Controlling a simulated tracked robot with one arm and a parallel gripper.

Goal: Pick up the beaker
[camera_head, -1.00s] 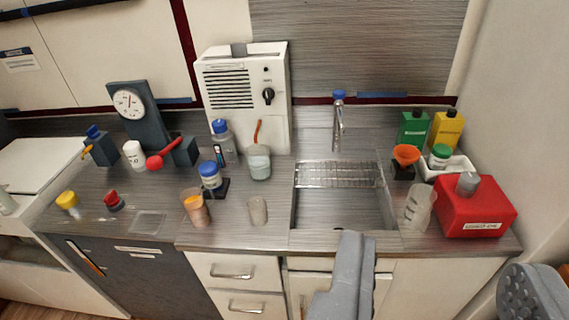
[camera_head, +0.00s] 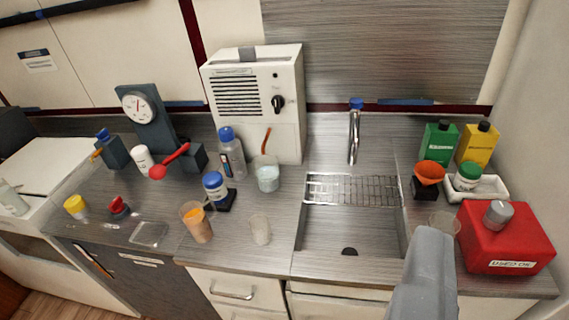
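Several beaker-like cups stand on the counter, and I cannot tell which one is meant. A clear empty one (camera_head: 260,230) stands near the front edge, left of the sink. One with orange contents (camera_head: 197,223) leans slightly to its left. One with pale blue contents (camera_head: 267,174) stands behind, before the white unit. A clear tall one (camera_head: 446,222) is at the sink's right, mostly hidden by my gripper. One grey finger of my gripper (camera_head: 424,275) rises from the bottom, right of centre. The other finger is out of frame; nothing shows between.
The sink (camera_head: 345,235) with a wire rack lies in the middle, its tap behind. A red box (camera_head: 508,240) stands right of it. Bottles and a white tray (camera_head: 490,188) stand behind the box. A blue-capped jar (camera_head: 215,188) stands near the cups.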

